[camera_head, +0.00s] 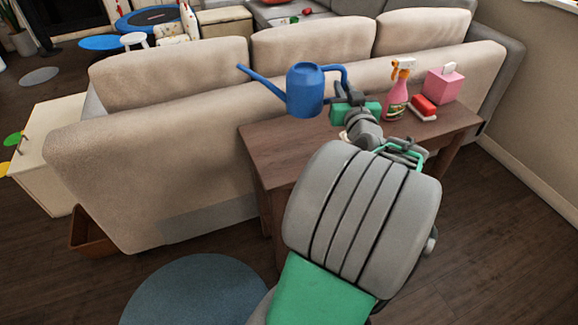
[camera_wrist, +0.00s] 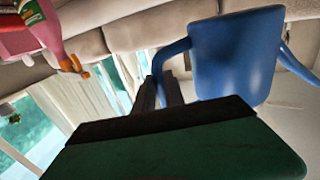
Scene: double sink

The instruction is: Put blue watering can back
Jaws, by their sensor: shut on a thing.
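The blue watering can (camera_head: 304,91) is held up by its handle above the left part of the brown wooden table (camera_head: 270,146), its spout pointing left and up toward the sofa. My gripper (camera_head: 343,92) is shut on the handle at the can's right side. In the wrist view the can (camera_wrist: 236,55) fills the upper right, and my gripper's fingers (camera_wrist: 160,90) close at its handle. In the head view the can looks upright. Its exact height above the table is hard to tell.
A beige sofa (camera_head: 170,150) runs behind the table. The table's left front top looks clear.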

